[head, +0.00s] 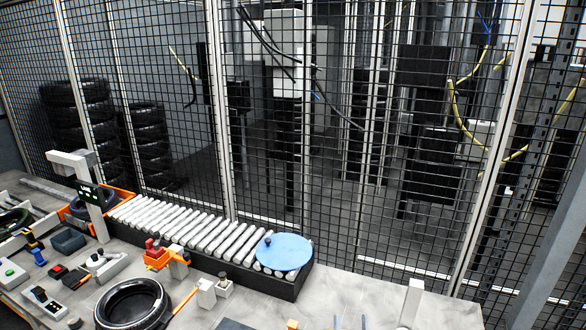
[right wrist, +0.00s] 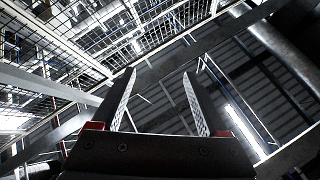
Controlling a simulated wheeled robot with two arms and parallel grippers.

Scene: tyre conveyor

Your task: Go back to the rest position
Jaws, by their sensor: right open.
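My right gripper (right wrist: 158,80) is open and empty in the right wrist view, its two fingers well apart. It points up at wire mesh and the ceiling structure. In the head view only the tips of my right gripper (head: 350,321) seem to show, at the bottom edge right of centre, apart from the objects on the table. The rest of the right arm is hidden below the frame. My left gripper is in neither view.
The table (head: 330,290) holds a roller conveyor (head: 190,228) with a blue disc (head: 284,252) at its right end. A tyre (head: 132,304) lies in front, near a red-topped orange fixture (head: 156,256). A mesh fence (head: 330,150) stands behind. The table's right part is mostly clear.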

